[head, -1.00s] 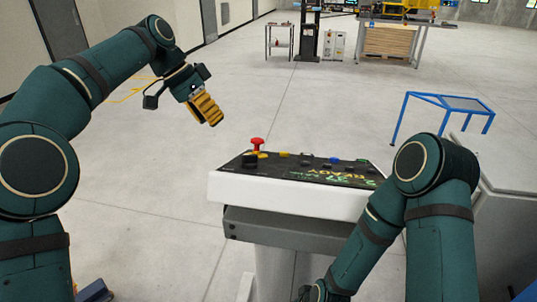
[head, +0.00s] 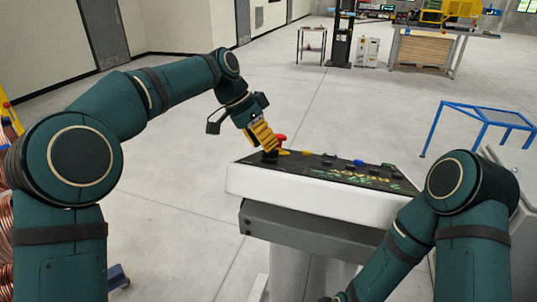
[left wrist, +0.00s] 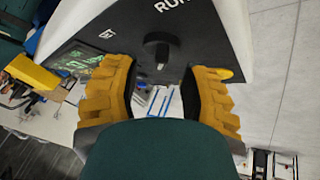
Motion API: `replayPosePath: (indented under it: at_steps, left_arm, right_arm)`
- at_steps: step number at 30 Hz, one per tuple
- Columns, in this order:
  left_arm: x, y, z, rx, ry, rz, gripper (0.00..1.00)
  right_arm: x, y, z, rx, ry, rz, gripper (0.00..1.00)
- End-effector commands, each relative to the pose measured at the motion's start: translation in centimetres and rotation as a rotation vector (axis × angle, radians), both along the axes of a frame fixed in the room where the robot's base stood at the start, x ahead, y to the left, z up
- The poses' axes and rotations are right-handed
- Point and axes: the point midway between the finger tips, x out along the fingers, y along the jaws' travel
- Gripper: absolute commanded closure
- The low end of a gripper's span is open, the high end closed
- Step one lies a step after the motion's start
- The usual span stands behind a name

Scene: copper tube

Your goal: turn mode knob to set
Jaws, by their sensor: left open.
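A black mode knob (left wrist: 157,48) with a pale pointer mark sits on the dark panel (left wrist: 195,40), close to a white "RUN" label, in the left wrist view. My left gripper (left wrist: 160,78) has its yellow fingers spread, one on each side of the knob's line; I cannot tell if they touch it. In the head view the left gripper (head: 266,142) points down at the left end of the control console (head: 310,188), just over the knob (head: 270,157). My right arm reaches down at the right; its gripper is out of view.
Other small buttons, including a blue one (head: 358,163), lie farther right on the panel. A blue-framed table (head: 490,115) stands behind at right.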

Motion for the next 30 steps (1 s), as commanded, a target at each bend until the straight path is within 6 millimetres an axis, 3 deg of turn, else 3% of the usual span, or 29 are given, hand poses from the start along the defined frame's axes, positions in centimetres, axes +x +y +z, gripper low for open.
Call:
replayPosePath:
  at_steps: [6, 18, 22, 30]
  left_arm:
    - [-0.1, -1.1, -2.1, 0.0, 0.0, 0.001, 0.56]
    - [-0.1, -1.3, -2.5, 0.0, 0.0, 0.0, 0.57]
    - [-0.1, -1.3, -2.5, 0.0, 0.0, 0.0, 1.0]
    - [-0.2, -1.3, -2.6, 0.002, 0.002, 0.002, 1.0]
  right_arm:
    - [-0.2, 0.0, -0.5, 0.001, 0.003, 0.003, 0.53]
    - [-0.2, 0.0, -0.5, 0.001, 0.004, 0.004, 0.53]
    - [-0.2, 0.0, -0.5, 0.001, 0.004, 0.004, 0.53]
    - [-0.2, 0.0, -0.5, 0.001, 0.004, 0.004, 0.53]
